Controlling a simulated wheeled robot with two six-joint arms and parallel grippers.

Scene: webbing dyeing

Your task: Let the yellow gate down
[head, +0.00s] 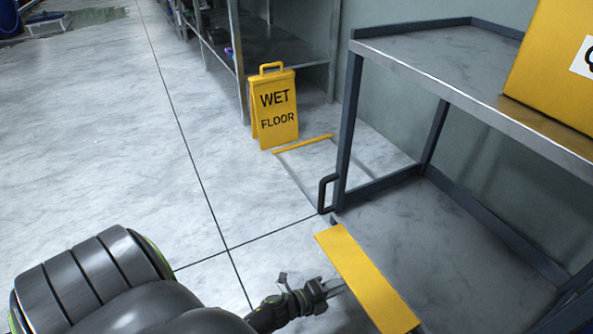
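The yellow gate (366,281) is a flat yellow panel along the near left edge of a dark-framed cart's lower deck (445,245). It runs from below the cart's handle down to the picture's bottom edge. It seems to stand raised at the deck's edge, but its exact tilt is hard to judge. My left gripper (334,287) is just left of the panel, with its fingertips pointing at it. Whether they touch it cannot be told. The fingers are small and dark, and their opening is unclear. My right gripper is out of view.
The cart's upper shelf (430,55) carries a yellow box (562,65). A black handle (326,194) sticks out at the cart's corner post. A yellow wet floor sign (274,108) stands behind, near a metal rack (270,45). The floor to the left is clear.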

